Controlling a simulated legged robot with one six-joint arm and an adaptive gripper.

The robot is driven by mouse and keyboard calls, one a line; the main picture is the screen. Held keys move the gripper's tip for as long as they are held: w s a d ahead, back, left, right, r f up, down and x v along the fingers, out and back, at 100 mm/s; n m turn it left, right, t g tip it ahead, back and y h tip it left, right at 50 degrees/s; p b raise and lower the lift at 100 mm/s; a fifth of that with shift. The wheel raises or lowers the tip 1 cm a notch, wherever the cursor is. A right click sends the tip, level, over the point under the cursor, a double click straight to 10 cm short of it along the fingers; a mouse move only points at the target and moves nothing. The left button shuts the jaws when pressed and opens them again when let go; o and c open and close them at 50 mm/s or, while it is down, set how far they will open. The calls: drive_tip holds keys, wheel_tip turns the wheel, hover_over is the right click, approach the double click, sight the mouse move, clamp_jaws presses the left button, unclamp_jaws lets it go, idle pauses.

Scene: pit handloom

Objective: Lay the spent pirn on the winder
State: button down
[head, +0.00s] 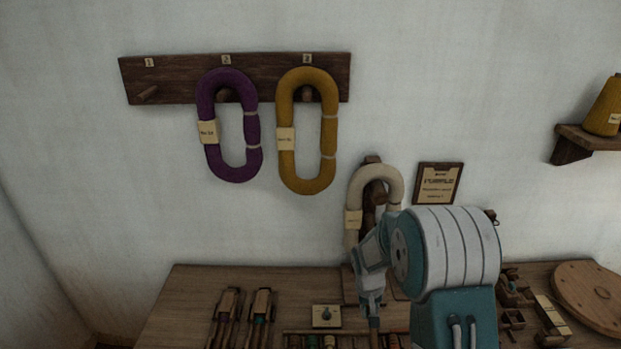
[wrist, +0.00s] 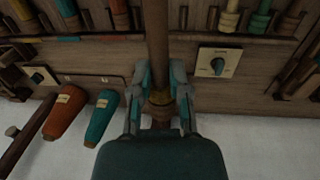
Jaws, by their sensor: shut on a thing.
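My gripper (wrist: 160,101) is shut on a bare brown wooden rod, the spent pirn (wrist: 157,45), which has a yellowish band where the fingers clasp it. In the wrist view the rod runs up and out of the picture. In the head view my gripper (head: 371,302) hangs over the bench, and the pirn (head: 374,336) points down below the fingers. My arm hides part of the bench behind it. I cannot tell which thing is the winder; a round wooden disc (head: 593,296) lies at the bench's right end.
The wooden bench (head: 188,307) bears two shuttles (head: 228,304), a small knob panel (head: 327,316), a row of coloured pirns and small wooden boxes (head: 551,316). A cream hank (head: 356,192) hangs close behind my arm. Purple (head: 211,155) and yellow (head: 287,165) hanks hang on the wall.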

drive_tip(key=s+f, duration=0.2)
drive_tip(key=s, duration=1.5)
drive_tip(key=shift+a+f, duration=0.2)
drive_tip(key=shift+s, duration=0.1)
